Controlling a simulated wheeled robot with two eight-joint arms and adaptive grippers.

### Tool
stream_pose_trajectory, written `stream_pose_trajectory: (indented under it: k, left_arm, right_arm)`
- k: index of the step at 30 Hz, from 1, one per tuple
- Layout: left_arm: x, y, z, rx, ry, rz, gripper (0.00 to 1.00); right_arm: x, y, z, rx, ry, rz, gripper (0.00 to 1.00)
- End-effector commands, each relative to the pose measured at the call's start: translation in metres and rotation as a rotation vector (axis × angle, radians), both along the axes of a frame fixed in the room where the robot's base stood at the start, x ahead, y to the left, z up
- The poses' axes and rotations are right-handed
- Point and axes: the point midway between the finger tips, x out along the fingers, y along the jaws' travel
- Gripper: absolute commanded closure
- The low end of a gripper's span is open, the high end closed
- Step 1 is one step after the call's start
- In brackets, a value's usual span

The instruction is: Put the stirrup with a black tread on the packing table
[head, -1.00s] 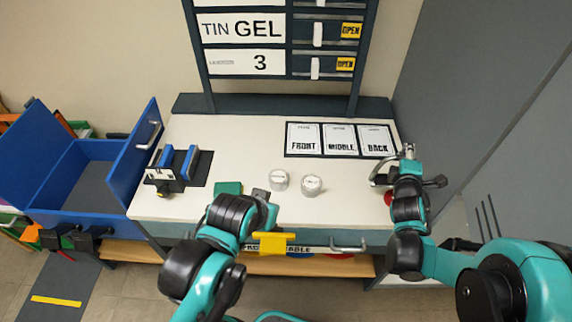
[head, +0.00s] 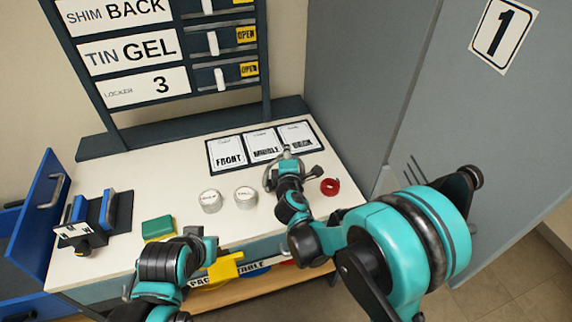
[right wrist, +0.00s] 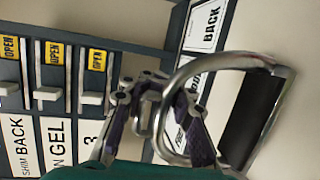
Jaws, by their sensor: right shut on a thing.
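The stirrup, a bright metal arch (right wrist: 222,62) with a black tread (right wrist: 252,118), is in my right gripper (right wrist: 160,120), whose purple-grey fingers are shut on its top end. In the head view the right gripper (head: 287,165) is over the white packing table (head: 160,180), just in front of the cards. The stirrup's metal curve (head: 268,176) shows at its left; I cannot tell whether it touches the top. My left gripper (head: 205,243) is at the table's front edge by a yellow piece; its fingers are too hidden to read.
Two round tins (head: 211,201) and a green block (head: 158,227) stand left of the right gripper. Cards marked FRONT, MIDDLE and BACK (head: 264,146) lie behind. A blue-padded holder (head: 93,215) is at left. A grey locker wall (head: 400,90) bounds the right.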

Motion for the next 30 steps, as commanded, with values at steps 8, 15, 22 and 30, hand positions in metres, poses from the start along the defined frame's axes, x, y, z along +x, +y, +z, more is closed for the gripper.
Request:
stream_pose_trajectory:
  k: [8,15,22,30]
  left_arm:
    - [0.000,0.000,-0.019,0.000,0.000,0.000,1.00]
    - [0.000,0.000,-0.023,0.000,0.000,0.000,1.00]
    - [0.000,0.000,-0.023,0.000,0.000,0.000,1.00]
    - [0.000,0.000,-0.023,0.000,0.000,0.000,1.00]
  right_arm:
    - [0.000,0.002,-0.032,0.000,0.000,0.000,1.00]
    - [0.000,0.002,-0.041,0.000,0.000,0.000,1.00]
    - [0.000,0.002,-0.044,0.000,0.000,0.000,0.83]
    - [0.000,0.002,-0.043,0.000,0.000,0.000,0.53]
